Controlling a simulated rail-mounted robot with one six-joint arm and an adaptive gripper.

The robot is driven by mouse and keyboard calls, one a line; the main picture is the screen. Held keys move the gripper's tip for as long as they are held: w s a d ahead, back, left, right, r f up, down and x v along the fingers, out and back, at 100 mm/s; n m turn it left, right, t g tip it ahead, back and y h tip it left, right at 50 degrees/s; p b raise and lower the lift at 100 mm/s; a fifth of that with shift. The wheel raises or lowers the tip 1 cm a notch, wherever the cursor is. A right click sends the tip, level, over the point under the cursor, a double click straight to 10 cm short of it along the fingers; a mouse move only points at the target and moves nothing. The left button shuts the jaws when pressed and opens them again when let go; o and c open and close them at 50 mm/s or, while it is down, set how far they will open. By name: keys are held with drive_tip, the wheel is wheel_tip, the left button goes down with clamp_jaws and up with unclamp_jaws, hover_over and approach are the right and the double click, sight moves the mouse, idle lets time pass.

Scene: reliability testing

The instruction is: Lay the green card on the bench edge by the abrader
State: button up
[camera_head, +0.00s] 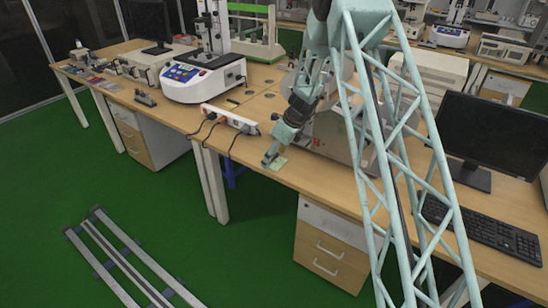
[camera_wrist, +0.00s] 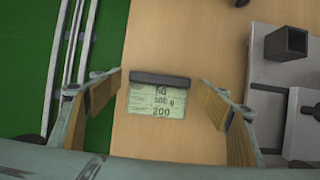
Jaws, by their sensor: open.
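The green card (camera_wrist: 156,103), printed with dark text and numbers, lies flat on the wooden bench near its front edge. A dark bar (camera_wrist: 160,80) runs along one end of it. In the head view the card (camera_head: 277,164) is partly hidden by my gripper (camera_head: 271,160). In the wrist view my gripper (camera_wrist: 161,80) is open, its fingers on either side of the card with bench visible between; I cannot tell its exact height. A grey machine, perhaps the abrader (camera_head: 333,135), stands right behind the card; its grey parts (camera_wrist: 277,105) show at right in the wrist view.
A white power strip (camera_head: 229,118) with cables lies left of the card. A blue-and-white tester (camera_head: 203,78) stands farther left. A monitor (camera_head: 490,138) and keyboard (camera_head: 485,228) are at right. Green floor (camera_wrist: 108,35) lies beyond the bench edge.

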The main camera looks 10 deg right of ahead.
sight(283, 166)
drive_tip(key=shift+r, duration=0.1)
drive_tip(key=p+v, duration=0.2)
drive_tip(key=v, duration=1)
drive_tip(key=shift+p, duration=0.4)
drive_tip(key=shift+s, duration=0.1)
drive_tip(key=shift+r, duration=0.1)
idle(0.3)
